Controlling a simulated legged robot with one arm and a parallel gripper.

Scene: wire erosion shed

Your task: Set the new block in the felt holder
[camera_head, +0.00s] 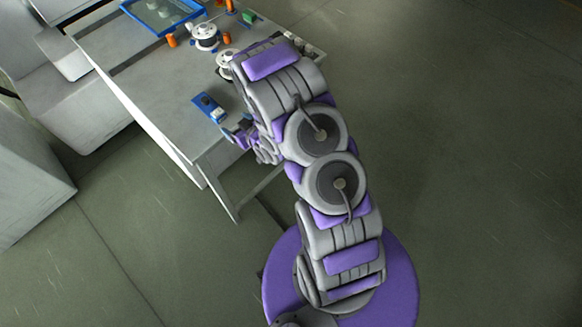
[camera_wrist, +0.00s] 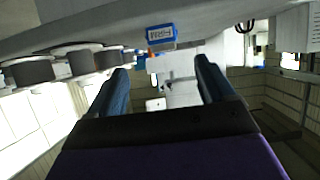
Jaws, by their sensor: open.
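My gripper (camera_head: 243,133) is at the near edge of the grey table in the head view, just beside a small blue item (camera_head: 208,106). In the wrist view the two dark fingers of my gripper (camera_wrist: 163,82) stand wide apart with nothing between them. A blue-edged item with a pale marked face (camera_wrist: 161,34) shows beyond the fingertips. A small green block-like piece (camera_head: 249,17) lies at the table's far right. I cannot tell which of these is the new block or the felt holder.
The grey table (camera_head: 150,88) has much bare top on its left. Two white-and-dark spools (camera_head: 206,37) stand along its right side, near orange pieces (camera_head: 171,41). A blue-framed tray (camera_head: 140,15) is at the far end. Grey cabinets (camera_head: 28,180) stand left; open floor lies right.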

